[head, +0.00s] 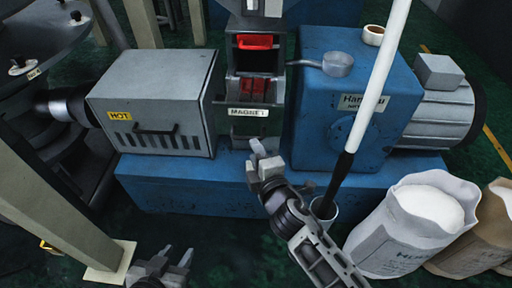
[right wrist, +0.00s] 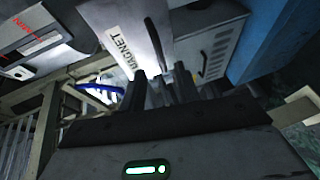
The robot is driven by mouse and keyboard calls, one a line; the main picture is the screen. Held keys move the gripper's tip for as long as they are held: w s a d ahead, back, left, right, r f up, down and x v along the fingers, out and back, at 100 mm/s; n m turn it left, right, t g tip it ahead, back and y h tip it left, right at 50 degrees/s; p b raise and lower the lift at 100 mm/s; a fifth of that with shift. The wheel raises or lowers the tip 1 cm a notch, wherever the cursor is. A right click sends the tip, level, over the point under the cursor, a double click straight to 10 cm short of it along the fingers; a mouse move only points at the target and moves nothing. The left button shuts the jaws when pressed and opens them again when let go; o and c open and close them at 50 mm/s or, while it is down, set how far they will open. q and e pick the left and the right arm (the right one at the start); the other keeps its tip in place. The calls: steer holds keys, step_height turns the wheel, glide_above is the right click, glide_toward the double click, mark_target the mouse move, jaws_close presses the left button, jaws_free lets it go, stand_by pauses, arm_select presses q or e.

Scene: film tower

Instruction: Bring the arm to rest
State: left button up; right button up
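My right gripper (head: 264,148) is just in front of the dark drawer under the white MAGNET label (head: 248,112). In the right wrist view, its dark fingers (right wrist: 161,88) stand apart below the MAGNET label (right wrist: 126,50), with a dark curved bar near them. I cannot tell whether they touch it. My left gripper (head: 176,257) is open and empty at the bottom of the head view, low over the dark green floor.
A grey box marked HOT (head: 150,95) and a blue machine (head: 345,100) flank the drawer. A white pole (head: 380,75) rises from a bucket (head: 323,208) right of my right arm. Open sacks (head: 400,235) stand at the right. A beige post (head: 50,190) is at the left.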

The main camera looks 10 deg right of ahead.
steer(key=shift+s, duration=0.1)
stand_by(0.4)
steer(key=s+d+f+m+g+h, duration=0.3)
steer(key=s+d+m+g+h, duration=0.2)
steer(key=s+d+m, duration=0.55)
steer(key=s+d+r+m+g+y, duration=0.1)
steer(key=s+d+m+g, duration=0.25)
steer(key=s, duration=0.35)
steer(key=s+d+m+g+y, duration=0.1)
steer(key=s+d+m+g, duration=0.1)
steer(key=s+m+g, duration=0.35)
steer(key=w+a+f+n+t+y, duration=0.2)
steer(key=w+a+f+t, duration=0.2)
steer(key=a+f+t, duration=0.2)
steer(key=f+t, duration=0.1)
steer(key=t, duration=0.1)
steer(key=shift+w+f+t, duration=0.2)
steer(key=shift+f+t, duration=0.1)
steer(key=shift+f, duration=0.1)
